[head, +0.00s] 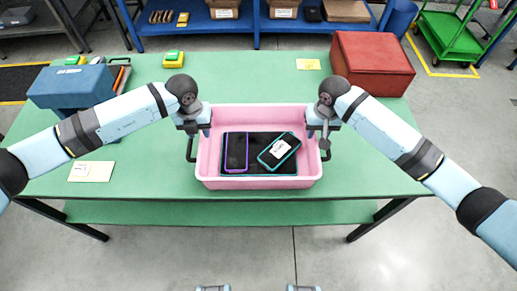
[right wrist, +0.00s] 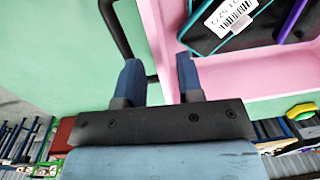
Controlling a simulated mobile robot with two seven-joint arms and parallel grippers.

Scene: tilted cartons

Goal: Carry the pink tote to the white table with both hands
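The pink tote (head: 258,183) sits on a green table (head: 135,165), with black handles at its left and right sides. It holds a purple-edged device (head: 236,150), a teal-edged device (head: 279,152) with a white label, and a dark flat item beneath them. My left gripper (head: 193,130) is at the tote's left side and looks open. My right gripper (head: 322,131) is at the right side. In the right wrist view its fingers (right wrist: 160,82) are apart, with the tote's rim (right wrist: 152,40) running between them and the black handle (right wrist: 115,28) beside them. No white table is in view.
A blue box (head: 72,87) stands at the table's left and a red box (head: 372,65) at the back right. A yellow-green item (head: 173,60) and paper cards lie on the table. Blue shelving (head: 225,25) stands behind; a green cart (head: 450,35) is at the far right.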

